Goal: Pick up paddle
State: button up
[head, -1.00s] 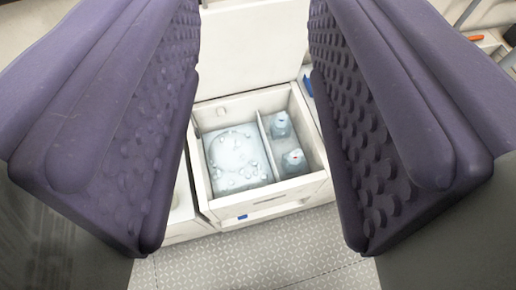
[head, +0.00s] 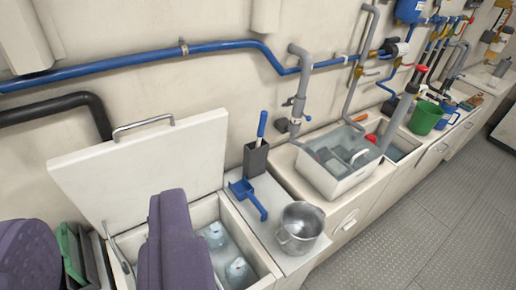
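I cannot pick out a paddle for certain. A blue-handled tool (head: 262,124) stands in a dark grey holder (head: 255,159); its lower end is hidden. A blue tool with a handle and a wider end (head: 248,195) lies on the white counter just in front of the holder. My gripper (head: 105,250) shows at the lower left as purple padded parts, one in front of the open bin and one at the left edge. They are wide apart, with nothing visible held between them. The padded part in front hides some of the bin.
The open white bin (head: 262,262) holds bluish bottles (head: 240,272), its lid (head: 150,170) raised. A metal pot (head: 300,226) stands right of it. Beyond are a water-filled sink (head: 338,187) and a green bucket (head: 425,118). Blue pipes (head: 130,70) cross the wall. Grey floor (head: 430,230) is clear.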

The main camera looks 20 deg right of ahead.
aim_at(263, 114)
jog(key=i+l+z, duration=0.25)
jog(key=i+l, duration=1.2)
jog(key=l, duration=0.15)
